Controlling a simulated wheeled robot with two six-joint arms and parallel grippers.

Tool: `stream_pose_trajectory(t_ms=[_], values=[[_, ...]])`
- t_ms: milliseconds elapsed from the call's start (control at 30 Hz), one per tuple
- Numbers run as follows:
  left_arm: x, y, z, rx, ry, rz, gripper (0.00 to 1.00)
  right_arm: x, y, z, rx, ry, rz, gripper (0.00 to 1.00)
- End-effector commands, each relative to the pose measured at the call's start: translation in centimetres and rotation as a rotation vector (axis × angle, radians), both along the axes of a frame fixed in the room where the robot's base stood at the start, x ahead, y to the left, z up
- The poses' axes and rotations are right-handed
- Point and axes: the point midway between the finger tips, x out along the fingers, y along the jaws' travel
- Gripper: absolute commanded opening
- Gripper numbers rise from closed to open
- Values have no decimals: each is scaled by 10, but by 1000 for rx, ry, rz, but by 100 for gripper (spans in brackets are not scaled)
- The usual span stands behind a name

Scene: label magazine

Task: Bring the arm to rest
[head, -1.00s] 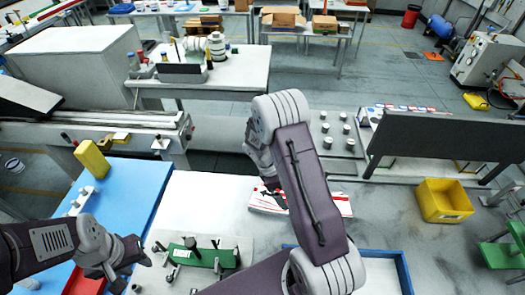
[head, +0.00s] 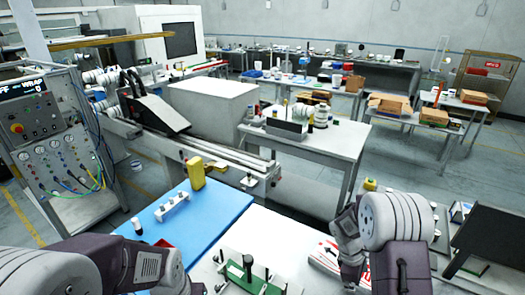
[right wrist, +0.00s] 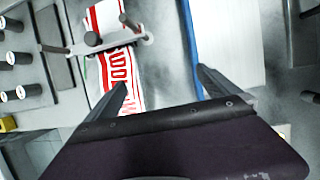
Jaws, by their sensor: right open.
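My right arm (head: 398,225) is bent at the lower right of the head view, with its wrist pointing down. Its gripper (right wrist: 163,80) is open and empty in the right wrist view, its two fingers spread wide. Below it lie red-and-white printed labels (right wrist: 103,60), which also show beside the right wrist in the head view (head: 325,256). My left arm (head: 140,268) lies along the lower left edge of the head view, and its fingers are cut off by the frame.
A blue mat (head: 205,218) bears a white holder (head: 173,207) and a yellow block (head: 195,173). A green fixture (head: 245,278) stands at the front. A conveyor (head: 225,155) runs behind, and a dark panel (head: 492,240) stands at the right.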

Motion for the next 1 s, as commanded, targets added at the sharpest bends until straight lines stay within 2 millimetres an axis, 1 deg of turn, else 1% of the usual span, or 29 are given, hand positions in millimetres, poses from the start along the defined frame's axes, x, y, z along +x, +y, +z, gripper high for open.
stream_pose_trajectory(t_ms=[33, 167, 267, 367, 467, 567, 600, 633, 700, 800, 1000], values=[[0, 0, -10, 0, 0, 0, 36, 1, 3, 0, 3, -21, 1, 100], [0, 0, -25, 0, 0, 0, 36, -3, 17, 12, 27, -76, -18, 100], [0, 0, -37, 0, 0, 0, 36, -13, 31, 19, 60, -128, -68, 100], [0, 0, -51, 0, 0, 0, 36, -29, 50, 23, 110, -191, -158, 100], [0, 0, -66, 0, 0, 0, 36, -54, 72, 22, 180, -259, -308, 100], [0, 0, -76, 0, 0, 0, 36, -86, 96, 17, 265, -319, -539, 100], [0, 0, -76, 0, 0, 0, 36, -100, 104, 15, 295, -333, -656, 100], [0, 0, -73, 0, 0, 0, 36, -110, 109, 14, 311, -335, -747, 100], [0, 0, -71, 0, 0, 0, 36, -123, 116, 7, 324, -327, -914, 100], [0, 0, -71, 0, 0, 0, 36, -118, 119, 7, 336, -353, -1019, 100], [0, 0, -71, 0, 0, 0, 36, -117, 118, 7, 334, -355, -1037, 100]])
